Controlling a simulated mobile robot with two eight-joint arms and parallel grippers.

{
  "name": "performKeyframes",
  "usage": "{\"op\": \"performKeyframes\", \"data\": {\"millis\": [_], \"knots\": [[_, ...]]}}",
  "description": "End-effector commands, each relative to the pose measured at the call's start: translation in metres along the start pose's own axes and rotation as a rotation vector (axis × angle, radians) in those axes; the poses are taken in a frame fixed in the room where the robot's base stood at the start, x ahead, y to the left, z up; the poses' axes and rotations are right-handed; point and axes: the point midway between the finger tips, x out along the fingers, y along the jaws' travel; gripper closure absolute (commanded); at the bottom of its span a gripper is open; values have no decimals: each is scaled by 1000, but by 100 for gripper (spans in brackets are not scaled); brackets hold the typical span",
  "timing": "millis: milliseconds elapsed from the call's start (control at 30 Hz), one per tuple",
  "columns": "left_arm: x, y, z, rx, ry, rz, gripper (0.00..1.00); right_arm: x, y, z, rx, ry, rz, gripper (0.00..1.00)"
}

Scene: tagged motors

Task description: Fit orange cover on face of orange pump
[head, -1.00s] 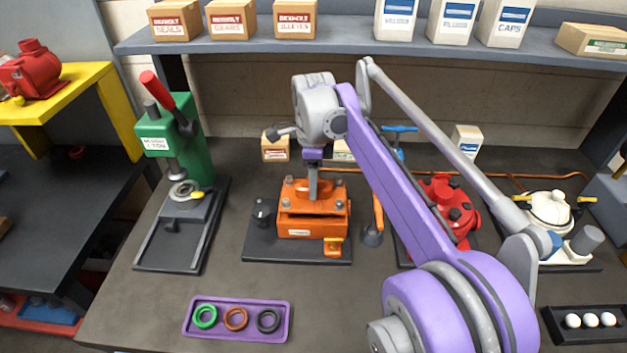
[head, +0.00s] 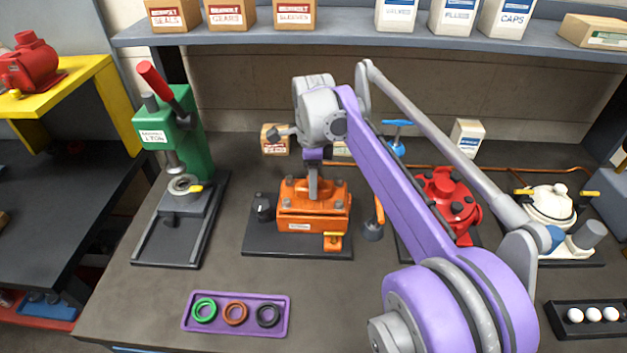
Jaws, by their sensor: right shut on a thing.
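The orange pump (head: 314,217) sits on a dark base plate on the bench, with a small yellow-orange valve (head: 333,240) at its front right. An orange cover (head: 300,189) with bolts lies at the top of the pump, under my right gripper (head: 313,193). My right gripper points down and is shut on the cover. The cover appears level and close against the pump; whether it is fully seated I cannot tell. The gripper partly hides the cover's middle. My left gripper is not in view.
A green press (head: 180,130) stands on the left. A purple tray (head: 236,332) with green, brown and black rings lies in front. A red pump (head: 450,200) and a white pump (head: 550,208) stand to the right. A shelf (head: 350,38) with boxes runs behind.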

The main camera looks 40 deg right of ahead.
Motion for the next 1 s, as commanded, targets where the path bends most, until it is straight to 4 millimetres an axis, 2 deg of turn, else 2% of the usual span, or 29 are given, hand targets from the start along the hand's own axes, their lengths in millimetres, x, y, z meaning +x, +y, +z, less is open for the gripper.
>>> {"op": "performKeyframes", "data": {"millis": [533,567,700,767,1000], "knots": [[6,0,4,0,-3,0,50,11,0,0,0,0,0,100],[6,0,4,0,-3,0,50,11,0,0,0,0,0,53],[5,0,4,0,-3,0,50,11,0,0,0,0,0,28],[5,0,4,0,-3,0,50,11,0,0,0,0,0,20],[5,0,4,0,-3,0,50,12,0,0,0,0,0,20]]}}
